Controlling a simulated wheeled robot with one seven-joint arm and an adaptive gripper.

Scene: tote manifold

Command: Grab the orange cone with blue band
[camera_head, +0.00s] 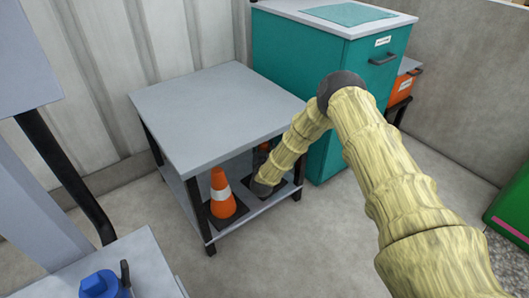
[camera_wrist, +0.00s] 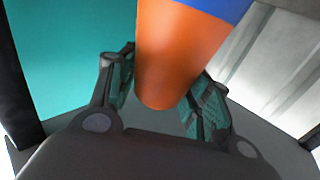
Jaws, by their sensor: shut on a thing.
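In the wrist view the orange cone with blue band (camera_wrist: 180,45) stands out between the two fingers of my gripper (camera_wrist: 166,75). The fingers press on its orange sides near the rounded tip. Its blue band (camera_wrist: 218,8) shows at the top edge of the picture, and the rest is cut off. A bit of orange (camera_head: 264,147) shows behind my arm on that side.
Another orange cone with a white band (camera_head: 219,194) stands on the table's lower shelf, left of my arm. The grey tabletop (camera_head: 210,110) above is bare. A teal cabinet (camera_head: 300,60) stands close on the right, and table legs flank the shelf.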

